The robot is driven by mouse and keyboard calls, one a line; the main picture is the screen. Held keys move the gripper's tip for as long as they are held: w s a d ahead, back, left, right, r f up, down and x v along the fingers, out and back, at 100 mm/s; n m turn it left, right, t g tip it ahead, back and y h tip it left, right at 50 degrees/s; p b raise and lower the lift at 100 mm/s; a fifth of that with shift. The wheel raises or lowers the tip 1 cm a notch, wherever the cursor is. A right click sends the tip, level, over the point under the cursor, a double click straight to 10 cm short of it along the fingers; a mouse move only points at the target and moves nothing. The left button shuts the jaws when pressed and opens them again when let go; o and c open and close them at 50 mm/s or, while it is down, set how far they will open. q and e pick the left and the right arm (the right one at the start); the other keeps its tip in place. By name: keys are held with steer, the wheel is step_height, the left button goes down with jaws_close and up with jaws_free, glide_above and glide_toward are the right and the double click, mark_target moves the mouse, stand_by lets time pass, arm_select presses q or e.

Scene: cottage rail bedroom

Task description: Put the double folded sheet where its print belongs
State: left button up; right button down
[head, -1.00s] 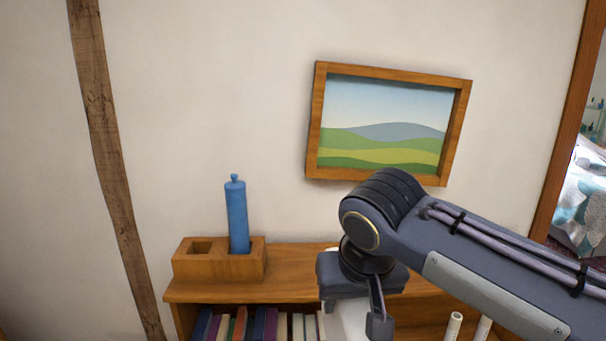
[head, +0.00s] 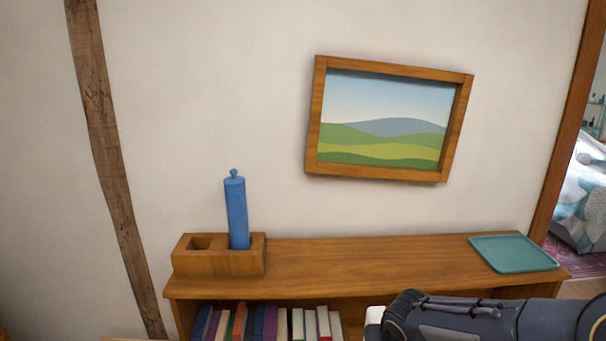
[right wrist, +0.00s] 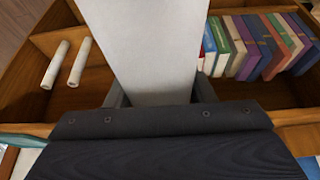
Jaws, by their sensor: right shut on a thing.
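A plain white folded sheet (right wrist: 150,50) stands out from my right gripper (right wrist: 160,98) in the right wrist view. The gripper is shut on its near end, one finger on each side. No print shows on the face I see. The sheet extends in front of the open bookcase. In the head view my right arm is at the lower right; its gripper is out of sight, and a small white patch (head: 373,322) beside it may be the sheet. My left gripper is not in view.
The bookcase top (head: 350,262) carries a wooden block (head: 215,263) holding a blue cylinder (head: 236,213), and a teal tray (head: 512,253); between them it is clear. Books (right wrist: 250,45) and two white rolls (right wrist: 55,65) occupy separate compartments. A tilted landscape picture (head: 385,130) hangs above.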

steer(key=f, duration=0.1)
steer(key=s+d+f, duration=0.1)
steer(key=f, duration=0.1)
steer(key=d+f, duration=0.1)
steer(key=f, duration=0.1)
steer(key=shift+s, duration=0.15)
steer(key=s+f, duration=0.1)
steer(key=f, duration=0.1)
steer(key=s+f, duration=0.2)
steer(key=shift+s, duration=0.1)
steer(key=shift+s+d+f, duration=0.1)
steer(key=shift+s+f, duration=0.25)
